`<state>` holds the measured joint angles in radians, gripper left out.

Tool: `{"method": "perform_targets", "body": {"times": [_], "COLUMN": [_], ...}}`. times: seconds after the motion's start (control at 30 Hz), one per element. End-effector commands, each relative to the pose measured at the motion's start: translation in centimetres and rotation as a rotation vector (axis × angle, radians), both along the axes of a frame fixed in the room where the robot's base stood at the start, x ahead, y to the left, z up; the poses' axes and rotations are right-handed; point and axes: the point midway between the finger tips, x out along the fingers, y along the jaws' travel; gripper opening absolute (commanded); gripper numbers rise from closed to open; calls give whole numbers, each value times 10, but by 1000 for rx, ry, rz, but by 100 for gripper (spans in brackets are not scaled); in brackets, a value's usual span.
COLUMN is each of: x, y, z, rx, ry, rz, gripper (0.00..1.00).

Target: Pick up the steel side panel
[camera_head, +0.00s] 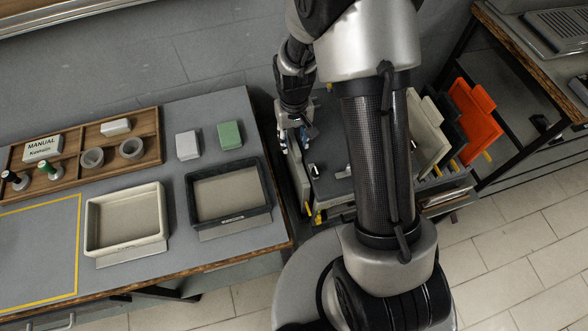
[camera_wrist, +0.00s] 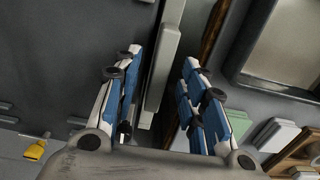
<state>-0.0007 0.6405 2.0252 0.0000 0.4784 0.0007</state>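A grey panel with a pale raised strip along its edge, seemingly the steel side panel (camera_wrist: 165,62), stands between my gripper's fingers in the wrist view. My gripper (camera_wrist: 163,57) is open, with blue-padded fingers on either side of the strip. In the head view my gripper (camera_head: 291,138) is at the left end of the panel cart (camera_head: 325,185), beside the table. There the panel is mostly hidden by my gripper and arm.
Pale (camera_head: 428,132), dark (camera_head: 447,125) and orange (camera_head: 470,115) panels stand at the cart's right. The table on the left holds a white tray (camera_head: 91,225), a dark tray (camera_head: 192,205), grey (camera_head: 187,145) and green (camera_head: 230,135) blocks, and a wooden organizer (camera_head: 150,130).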

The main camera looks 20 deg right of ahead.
Motion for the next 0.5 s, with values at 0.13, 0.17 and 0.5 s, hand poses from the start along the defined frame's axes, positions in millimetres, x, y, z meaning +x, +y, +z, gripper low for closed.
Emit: {"method": "perform_targets", "body": {"times": [0.13,0.17,0.5], "x": [1,1,1], "y": [0,0,0], "z": [-11,-10,-9], "rx": [0,0,0], "ry": [-3,-3,-3], "rz": [0,0,0], "gripper": [38,38,24]}}
